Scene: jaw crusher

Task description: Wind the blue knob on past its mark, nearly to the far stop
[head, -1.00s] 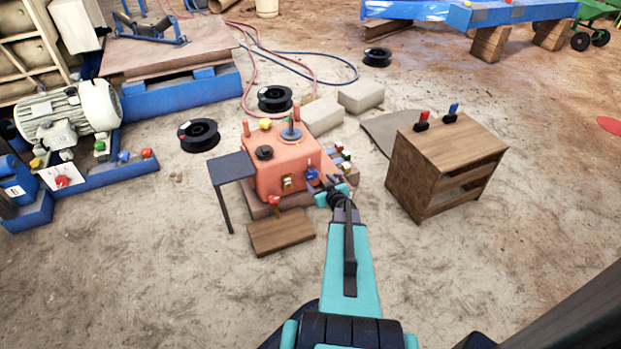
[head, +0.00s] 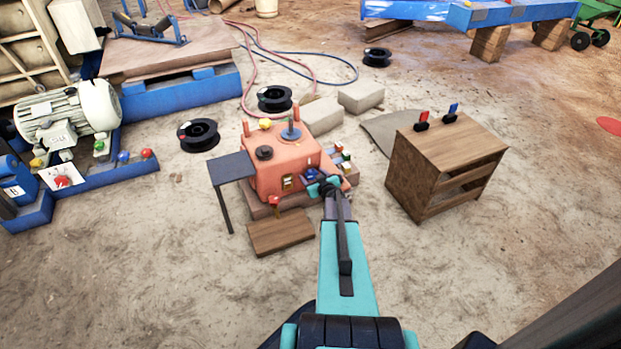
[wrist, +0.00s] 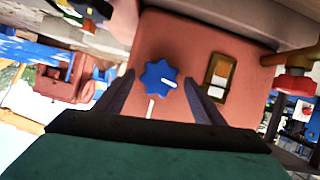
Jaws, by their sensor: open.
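The blue knob (wrist: 160,76) is a lobed dial on the front face of the orange-red box (head: 275,172). In the wrist view it lies between my gripper's two dark fingers, with a gap on each side. A white mark (wrist: 151,108) is on the box face just below the knob. My gripper (wrist: 160,92) is open and faces the knob. In the head view the knob (head: 311,173) is partly hidden by my gripper (head: 318,182).
A rocker switch (wrist: 218,78) is to the knob's right, and a red handle (wrist: 295,83) is further right. A row of coloured buttons (head: 341,158) is at the box's right side. A small dark table (head: 231,168) and a wooden cabinet (head: 445,160) flank the box.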

